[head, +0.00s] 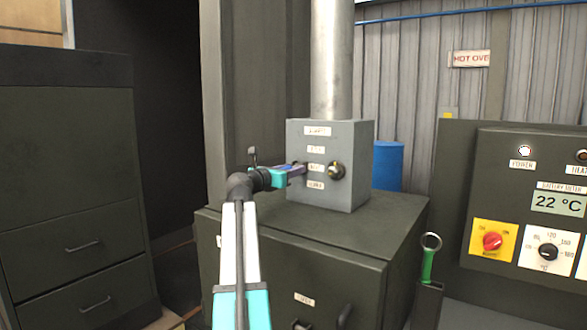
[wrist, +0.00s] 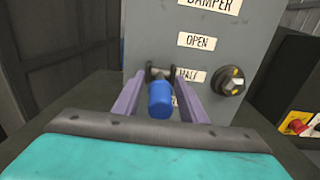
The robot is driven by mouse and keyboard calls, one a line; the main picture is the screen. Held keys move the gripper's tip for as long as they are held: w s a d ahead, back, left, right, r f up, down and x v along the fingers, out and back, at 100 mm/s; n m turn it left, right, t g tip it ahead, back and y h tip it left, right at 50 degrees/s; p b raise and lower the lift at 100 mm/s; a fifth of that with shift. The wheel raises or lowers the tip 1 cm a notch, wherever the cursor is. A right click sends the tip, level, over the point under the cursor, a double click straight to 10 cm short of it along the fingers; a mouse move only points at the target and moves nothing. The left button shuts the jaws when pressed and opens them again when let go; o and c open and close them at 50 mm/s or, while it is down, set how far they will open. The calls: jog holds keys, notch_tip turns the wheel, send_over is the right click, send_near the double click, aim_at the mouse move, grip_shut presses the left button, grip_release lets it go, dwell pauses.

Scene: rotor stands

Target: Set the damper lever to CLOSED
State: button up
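The damper box (head: 335,190) is a grey box with labels on its front. In the wrist view its face (wrist: 255,40) shows a DAMPER label, then OPEN (wrist: 197,41), HALF (wrist: 190,75) and a lower label mostly hidden by my right finger. The damper lever has a blue grip (wrist: 159,100) pointing out toward the camera; its dark mount is about level with HALF. My gripper (wrist: 160,85) has its two purple fingers either side of the grip, with visible gaps, so it is open around the lever. My gripper also shows in the head view (head: 297,170), at the box's front.
A black knob (wrist: 230,80) sits on the box face just right of the lever, close to my right finger. The box stands on a dark cabinet (head: 300,245) with a metal pipe (head: 331,60) above. A control panel (head: 540,150) stands at the right.

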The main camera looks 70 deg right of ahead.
jog(key=shift+s+d, duration=0.1)
jog(key=shift+d, duration=0.35)
grip_shut()
